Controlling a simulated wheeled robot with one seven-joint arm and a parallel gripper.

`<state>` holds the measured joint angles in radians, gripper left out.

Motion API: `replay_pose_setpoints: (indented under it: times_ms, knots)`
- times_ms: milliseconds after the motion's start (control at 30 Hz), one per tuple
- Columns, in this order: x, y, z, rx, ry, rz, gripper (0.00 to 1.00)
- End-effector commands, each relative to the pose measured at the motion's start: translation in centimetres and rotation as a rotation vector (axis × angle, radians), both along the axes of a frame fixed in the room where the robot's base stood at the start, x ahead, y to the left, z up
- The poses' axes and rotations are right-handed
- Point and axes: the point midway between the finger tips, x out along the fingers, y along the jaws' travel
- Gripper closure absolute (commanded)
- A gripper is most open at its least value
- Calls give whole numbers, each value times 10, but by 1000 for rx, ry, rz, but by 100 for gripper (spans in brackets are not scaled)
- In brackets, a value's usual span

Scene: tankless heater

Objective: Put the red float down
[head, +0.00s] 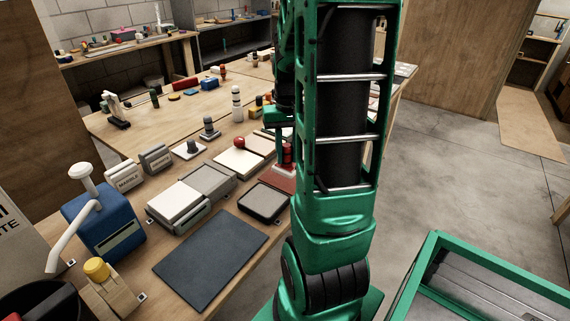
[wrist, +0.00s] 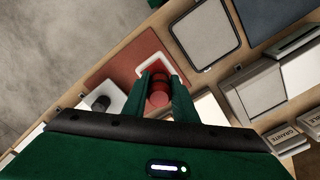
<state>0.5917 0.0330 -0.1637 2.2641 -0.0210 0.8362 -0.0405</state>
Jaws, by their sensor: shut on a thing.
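The red float (wrist: 158,97) is a red cylindrical piece between the fingers of my gripper (wrist: 160,80) in the wrist view. My gripper is shut on it. In the head view a red piece (head: 288,155) shows beside my arm, above the bench, partly hidden by the green arm column. A reddish-brown mat (wrist: 110,72) lies below and beyond the fingers in the wrist view, and part of it (head: 284,181) shows in the head view. Whether the float touches the mat or hangs above it, I cannot tell.
A dark grey mat (head: 211,258), a red ball (head: 239,142) and a blue box with a pipe (head: 105,220) are on the bench (head: 135,135). Open floor (head: 470,165) lies to the right.

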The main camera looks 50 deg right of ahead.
Motion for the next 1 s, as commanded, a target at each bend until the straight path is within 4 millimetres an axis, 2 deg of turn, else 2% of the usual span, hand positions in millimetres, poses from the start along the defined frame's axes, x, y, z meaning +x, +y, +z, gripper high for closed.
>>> replay_pose_setpoints:
  times_ms: [267,500,933,967,1000]
  knots:
    - [8,-11,-14,1,0,0,100]
    - [7,-11,-44,3,3,-2,100]
    - [7,-11,-51,1,1,-3,100]
    - [7,-11,-51,1,1,-3,72]
    - [7,-11,-51,0,0,-3,63]
